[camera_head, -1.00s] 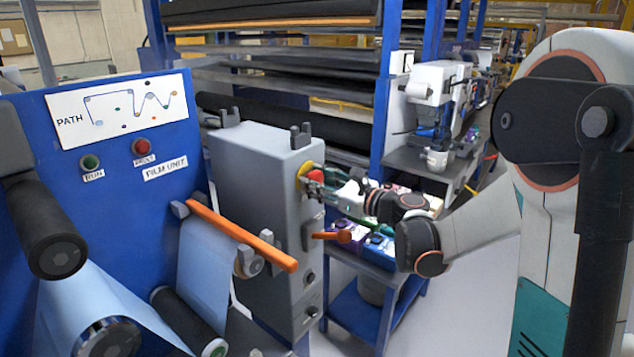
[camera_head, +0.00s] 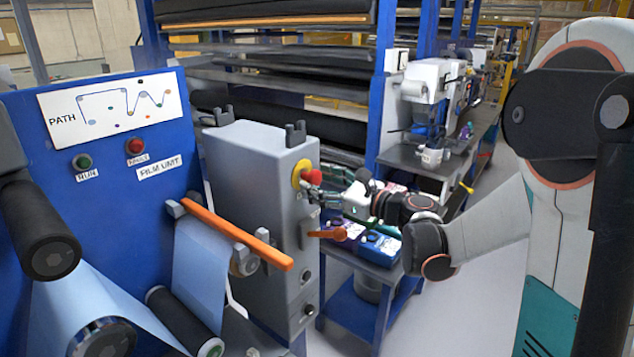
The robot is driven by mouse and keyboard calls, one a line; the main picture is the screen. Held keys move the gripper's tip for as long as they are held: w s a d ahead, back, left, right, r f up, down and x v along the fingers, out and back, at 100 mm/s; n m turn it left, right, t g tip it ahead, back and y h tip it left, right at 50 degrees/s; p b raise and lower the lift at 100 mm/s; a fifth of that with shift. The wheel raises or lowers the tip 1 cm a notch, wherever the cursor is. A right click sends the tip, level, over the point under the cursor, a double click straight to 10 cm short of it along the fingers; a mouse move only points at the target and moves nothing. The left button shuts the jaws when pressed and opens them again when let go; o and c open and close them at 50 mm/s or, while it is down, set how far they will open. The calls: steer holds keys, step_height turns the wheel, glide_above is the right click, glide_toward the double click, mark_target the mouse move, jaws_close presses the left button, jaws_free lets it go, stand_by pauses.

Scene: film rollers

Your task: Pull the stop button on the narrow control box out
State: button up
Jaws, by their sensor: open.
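The narrow control box (camera_head: 262,185) is a tall grey cabinet right of the blue film unit panel. Its red stop button (camera_head: 313,177) sits on a yellow collar (camera_head: 300,172) high on its right-hand face. My gripper (camera_head: 322,195) is open, just right of and slightly below the button. The fingertips are close to the button and appear empty; whether they touch it I cannot tell. The button's far side is hidden.
An orange lever (camera_head: 330,234) sticks out from the box below my gripper. An orange bar (camera_head: 238,236) juts out on the left. A blue cart (camera_head: 352,305) with purple and blue boxes stands behind my forearm.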

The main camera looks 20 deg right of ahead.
steer(key=v, duration=1)
steer(key=shift+s+d, duration=0.2)
steer(key=shift+s, duration=0.1)
